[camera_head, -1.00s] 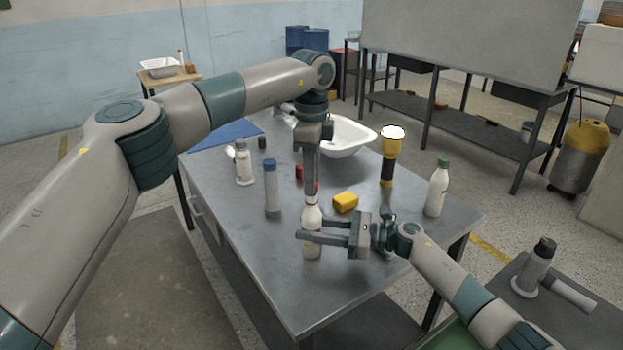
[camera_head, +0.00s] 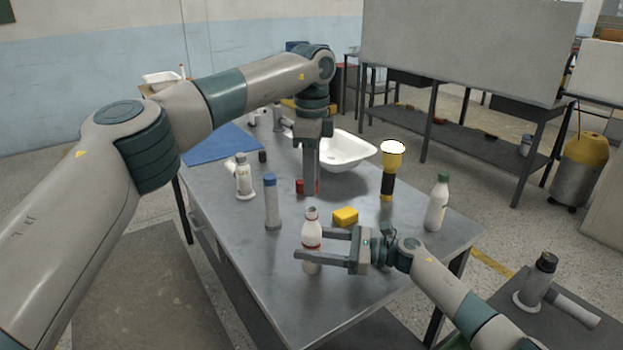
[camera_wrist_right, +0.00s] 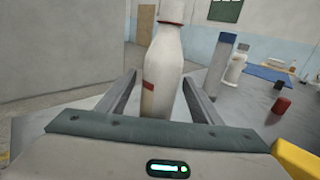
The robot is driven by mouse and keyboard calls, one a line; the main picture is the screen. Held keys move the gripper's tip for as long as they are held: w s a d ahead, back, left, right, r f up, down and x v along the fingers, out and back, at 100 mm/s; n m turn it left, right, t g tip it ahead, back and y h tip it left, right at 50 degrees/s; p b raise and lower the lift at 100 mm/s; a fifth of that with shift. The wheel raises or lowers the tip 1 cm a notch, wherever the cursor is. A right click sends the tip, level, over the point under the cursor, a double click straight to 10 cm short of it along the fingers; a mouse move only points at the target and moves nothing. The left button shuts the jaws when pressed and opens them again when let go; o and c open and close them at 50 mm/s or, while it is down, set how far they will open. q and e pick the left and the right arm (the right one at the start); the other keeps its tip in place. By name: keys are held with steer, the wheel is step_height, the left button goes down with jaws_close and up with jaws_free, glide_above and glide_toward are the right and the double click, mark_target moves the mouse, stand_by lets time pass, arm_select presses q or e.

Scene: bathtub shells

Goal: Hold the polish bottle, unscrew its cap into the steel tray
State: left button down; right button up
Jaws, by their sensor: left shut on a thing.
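The white polish bottle (camera_head: 312,240), with red label marks, stands upright on the table, its neck bare. It also shows in the right wrist view (camera_wrist_right: 163,80), its top cut off there. I cannot make out a steel tray.
Near the bottle are a yellow block (camera_head: 345,216), a blue-capped bottle (camera_head: 271,205), a green-capped bottle (camera_head: 437,205) and a yellow-black torch (camera_head: 388,175). A white basin (camera_head: 355,160) and a blue cloth (camera_head: 215,145) lie farther back. The front table area is clear.

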steer(key=shift+d, duration=0.15)
steer(key=d+b, duration=0.1)
steer(key=d, duration=0.2)
steer(key=s+d+b, duration=0.1)
steer(key=d, duration=0.2)
steer(key=s+d+b, duration=0.1)
steer(key=d, duration=0.3)
steer(key=shift+f, duration=0.1)
arm_select(q)
steer(key=shift+f+b, duration=0.35)
steer(key=shift+f, duration=1.5)
arm_select(e)
steer(key=shift+s+d, duration=0.15)
steer(key=shift+d, duration=0.6)
arm_select(q)
steer(key=shift+s, duration=0.1)
arm_select(e)
steer(key=shift+s, duration=0.1)
